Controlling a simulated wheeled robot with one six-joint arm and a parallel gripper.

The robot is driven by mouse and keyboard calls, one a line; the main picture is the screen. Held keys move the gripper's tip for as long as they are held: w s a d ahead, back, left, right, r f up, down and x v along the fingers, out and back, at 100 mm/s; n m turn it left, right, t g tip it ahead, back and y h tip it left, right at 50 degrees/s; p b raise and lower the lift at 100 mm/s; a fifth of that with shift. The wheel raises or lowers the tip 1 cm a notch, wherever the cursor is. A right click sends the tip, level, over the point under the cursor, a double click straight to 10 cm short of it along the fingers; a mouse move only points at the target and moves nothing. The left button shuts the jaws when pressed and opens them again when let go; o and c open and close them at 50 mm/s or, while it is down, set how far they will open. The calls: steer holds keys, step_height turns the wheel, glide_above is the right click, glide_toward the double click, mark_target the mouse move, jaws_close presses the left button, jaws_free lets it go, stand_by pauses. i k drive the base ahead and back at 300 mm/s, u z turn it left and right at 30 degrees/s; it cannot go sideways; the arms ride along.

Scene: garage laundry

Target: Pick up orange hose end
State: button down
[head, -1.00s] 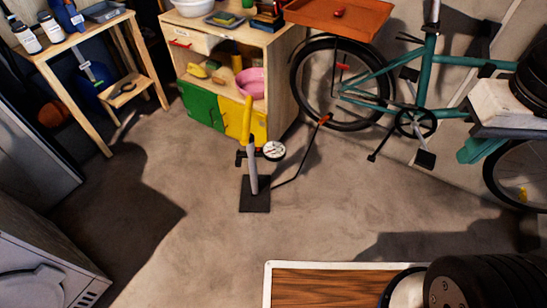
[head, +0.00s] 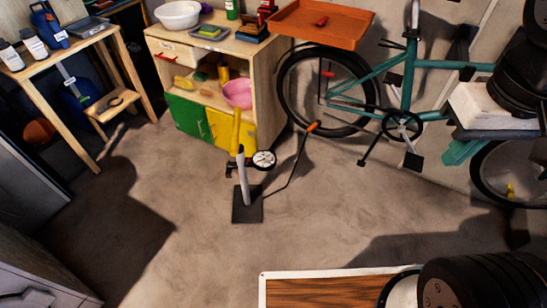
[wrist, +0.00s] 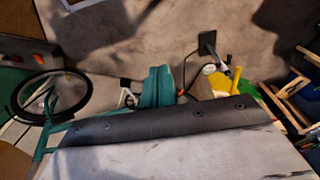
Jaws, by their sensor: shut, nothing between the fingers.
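The orange hose end (head: 313,127) shows in the head view, at the upper tip of a thin black hose beside the bicycle's wheel. My gripper (head: 460,152), with teal fingers, is at the right of the head view, well apart from the hose end. Its fingers (wrist: 158,80) are together and empty in the wrist view.
A teal bicycle (head: 375,78) leans at the wall behind the hose end. A wooden cabinet (head: 272,95) stands left of it, an orange tray (head: 345,32) above the wheel. A wooden bench (head: 85,42) is at the left. The floor in front of the pump is clear.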

mark_target(317, 124)
steer(key=z, duration=0.45)
steer(key=i, duration=1.25)
steer(key=u, duration=1.25)
